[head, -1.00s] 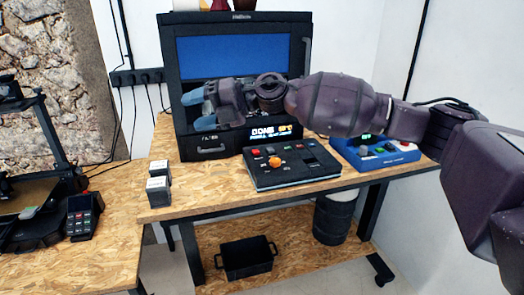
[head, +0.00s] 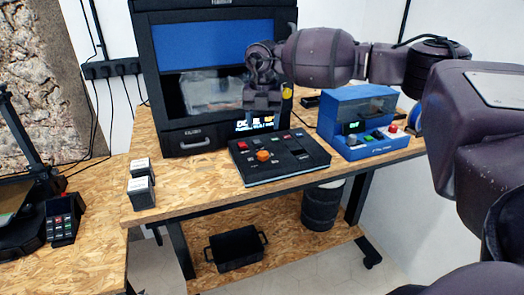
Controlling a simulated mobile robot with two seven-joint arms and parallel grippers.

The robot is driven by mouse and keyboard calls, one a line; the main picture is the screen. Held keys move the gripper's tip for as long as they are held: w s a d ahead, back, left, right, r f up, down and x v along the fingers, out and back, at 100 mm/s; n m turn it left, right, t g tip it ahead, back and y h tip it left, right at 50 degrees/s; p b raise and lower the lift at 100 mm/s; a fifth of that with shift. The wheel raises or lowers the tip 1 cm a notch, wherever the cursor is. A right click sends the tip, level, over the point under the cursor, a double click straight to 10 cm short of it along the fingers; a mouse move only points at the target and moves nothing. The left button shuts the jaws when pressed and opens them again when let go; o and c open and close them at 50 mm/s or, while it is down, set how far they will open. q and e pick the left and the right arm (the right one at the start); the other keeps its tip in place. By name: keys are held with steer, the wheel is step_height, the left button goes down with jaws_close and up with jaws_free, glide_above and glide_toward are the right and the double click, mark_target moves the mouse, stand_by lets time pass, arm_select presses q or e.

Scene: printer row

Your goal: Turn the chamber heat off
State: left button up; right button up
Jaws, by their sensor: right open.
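A large black enclosed printer (head: 172,100) with a blue-topped front window stands at the back of the bench. Its small lit display (head: 254,125) is partly hidden by my right gripper. In front of it lies a black control panel (head: 303,163) with an orange knob (head: 263,156), several small buttons and dark switches. Its labels are too small to read, so I cannot tell which control is the chamber heat. My right gripper (head: 264,104) is open and empty, in front of the printer's window, above and behind the panel, apart from it. My left gripper is not in view.
A blue control box (head: 372,149) with a red button stands right of the panel. Two small label blocks (head: 142,190) stand at the bench's left edge. Another printer and a keypad (head: 63,218) are on the left table. A black crate (head: 237,248) and a bin (head: 322,207) are below.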

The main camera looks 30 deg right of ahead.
mark_target(263, 153)
step_height(263, 153, down, 10)
steer(key=shift+r+p, duration=0.1)
steer(key=shift+p, duration=0.4)
steer(key=c, duration=0.9)
